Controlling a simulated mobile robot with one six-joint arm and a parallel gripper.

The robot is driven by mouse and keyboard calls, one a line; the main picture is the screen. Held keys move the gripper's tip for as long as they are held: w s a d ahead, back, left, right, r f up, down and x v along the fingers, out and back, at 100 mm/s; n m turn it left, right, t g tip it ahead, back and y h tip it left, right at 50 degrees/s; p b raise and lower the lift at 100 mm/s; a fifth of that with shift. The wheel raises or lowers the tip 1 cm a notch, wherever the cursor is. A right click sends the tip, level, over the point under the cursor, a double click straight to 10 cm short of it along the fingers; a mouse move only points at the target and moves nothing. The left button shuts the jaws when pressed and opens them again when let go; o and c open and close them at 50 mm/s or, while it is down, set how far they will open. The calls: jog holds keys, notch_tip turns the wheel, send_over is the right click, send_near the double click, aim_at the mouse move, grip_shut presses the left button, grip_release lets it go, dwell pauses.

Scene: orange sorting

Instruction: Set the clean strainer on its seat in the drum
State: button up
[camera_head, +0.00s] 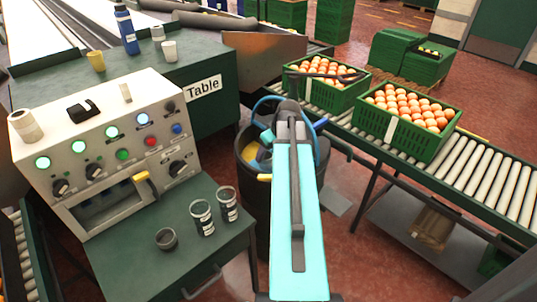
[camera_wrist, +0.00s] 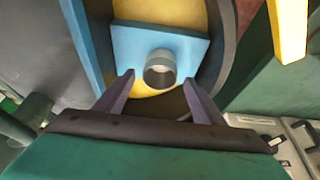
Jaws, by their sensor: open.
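The dark drum (camera_head: 246,172) stands at the centre of the head view, partly hidden by my teal arm; yellow and blue show inside. In the wrist view its dark curved rim (camera_wrist: 228,45) surrounds a yellow surface (camera_wrist: 182,12). A blue square plate (camera_wrist: 130,42) lies over the yellow, with a short grey round collar (camera_wrist: 160,58) standing on it. I cannot tell whether this is the strainer or its seat. My gripper (camera_wrist: 159,80) is open, its purple fingertips on either side of the collar's near side, with nothing visibly held. Contact is unclear.
A control panel (camera_head: 105,140) and table (camera_head: 215,105) stand left. Green crates of oranges (camera_head: 408,112) rest on the roller conveyor (camera_head: 475,170) at right.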

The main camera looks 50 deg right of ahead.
jog(key=v, duration=0.8)
dwell(0.6)
